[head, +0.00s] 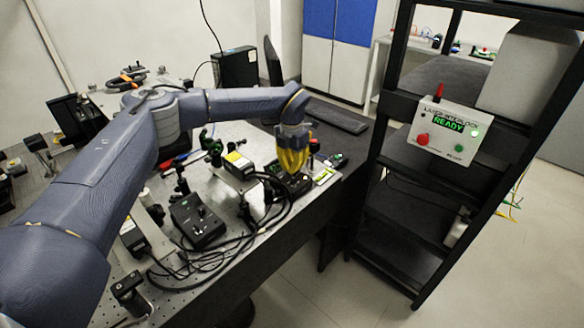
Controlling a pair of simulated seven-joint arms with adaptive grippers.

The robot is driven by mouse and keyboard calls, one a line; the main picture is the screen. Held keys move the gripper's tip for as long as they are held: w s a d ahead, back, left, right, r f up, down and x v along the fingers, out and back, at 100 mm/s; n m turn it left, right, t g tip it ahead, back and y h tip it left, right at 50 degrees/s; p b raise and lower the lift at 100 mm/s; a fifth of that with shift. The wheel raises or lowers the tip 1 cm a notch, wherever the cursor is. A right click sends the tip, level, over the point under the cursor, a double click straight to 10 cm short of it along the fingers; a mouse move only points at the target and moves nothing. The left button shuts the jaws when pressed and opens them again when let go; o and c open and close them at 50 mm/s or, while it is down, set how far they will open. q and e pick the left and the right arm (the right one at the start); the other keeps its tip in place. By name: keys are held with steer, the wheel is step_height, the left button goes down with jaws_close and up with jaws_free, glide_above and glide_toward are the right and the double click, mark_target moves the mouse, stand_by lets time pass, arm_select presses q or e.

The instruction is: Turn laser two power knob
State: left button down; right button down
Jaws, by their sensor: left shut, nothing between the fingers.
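My left gripper (292,172) has yellow fingers, points down and is shut with nothing held. It is at a black control box (297,188) with a small green display, near the right edge of the optical table. The fingers cover part of this box, and I cannot see a knob on it or tell whether the tips touch it. A second black control box (197,222) with small knobs on top stands nearer, on the left. No laser number is readable on either box. My right gripper is out of view.
Black cables (225,250) loop across the perforated optical table (262,142). A yellow-topped laser head (238,162) stands left of the gripper. A black shelf rack on the right carries a white panel (445,133) reading READY. A keyboard (337,115) lies behind.

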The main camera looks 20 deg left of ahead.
arm_select(q)
steer(key=c, duration=1.6)
jaws_free()
steer(key=shift+r, duration=6.05)
